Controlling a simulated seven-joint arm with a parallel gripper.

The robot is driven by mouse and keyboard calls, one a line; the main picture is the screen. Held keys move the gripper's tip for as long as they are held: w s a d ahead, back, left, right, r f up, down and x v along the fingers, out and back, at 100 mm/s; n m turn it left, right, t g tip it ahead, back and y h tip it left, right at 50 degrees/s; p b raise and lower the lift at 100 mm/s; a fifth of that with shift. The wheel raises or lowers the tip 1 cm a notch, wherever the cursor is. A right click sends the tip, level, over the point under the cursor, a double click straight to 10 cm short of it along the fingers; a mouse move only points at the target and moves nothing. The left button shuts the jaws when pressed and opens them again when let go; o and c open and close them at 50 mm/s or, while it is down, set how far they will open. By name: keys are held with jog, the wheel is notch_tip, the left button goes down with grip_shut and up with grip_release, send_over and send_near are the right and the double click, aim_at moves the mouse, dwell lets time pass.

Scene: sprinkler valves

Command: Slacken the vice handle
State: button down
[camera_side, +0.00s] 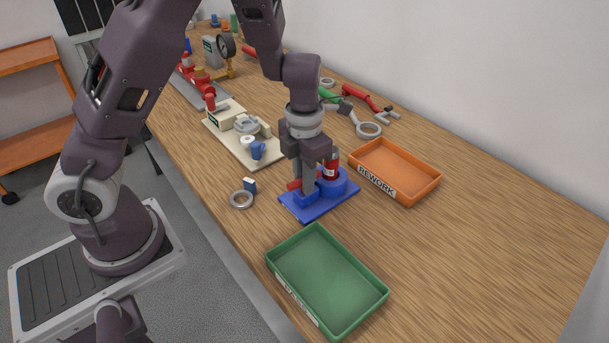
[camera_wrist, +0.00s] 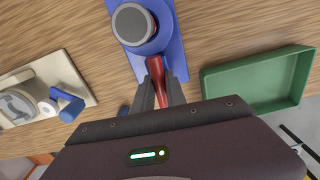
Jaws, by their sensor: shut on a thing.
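The blue vice (camera_side: 333,203) stands on the wooden bench in the side view, with a red and dark cylindrical part upright in it. In the wrist view the vice (camera_wrist: 176,48) shows from above, with the grey round top of the part (camera_wrist: 133,24) in it. The red vice handle (camera_wrist: 156,72) sticks out of the vice toward my gripper. My gripper (camera_wrist: 158,92) is shut on the handle, one finger on each side. In the side view my gripper (camera_side: 309,185) points down at the vice and hides most of the handle.
A green tray (camera_side: 328,281) stands in front of the vice and an orange REWORK tray (camera_side: 396,171) to its right. A beige board with fittings (camera_side: 232,145) lies to the left. A metal ring (camera_side: 241,199) lies near the bench edge. The right of the bench is clear.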

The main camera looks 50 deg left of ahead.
jog(key=c, duration=1.3)
grip_release()
jog(key=shift+r, duration=3.05)
jog(key=s+d+r+m+t+h, duration=0.25)
jog(key=s+r+m, duration=0.55)
jog(key=r+m, duration=0.6)
jog(key=s+m+t, duration=0.1)
jog(key=s+m, duration=0.3)
jog(key=m, duration=0.3)
jog(key=s+r+m+t+y, duration=0.1)
jog(key=s+m, duration=0.3)
jog(key=m, duration=0.3)
jog(key=s+a+m+t+y, duration=0.1)
jog(key=s+m, duration=0.3)
jog(key=m, duration=0.3)
jog(key=shift+r+y, duration=0.25)
jog(key=shift+r, duration=0.05)
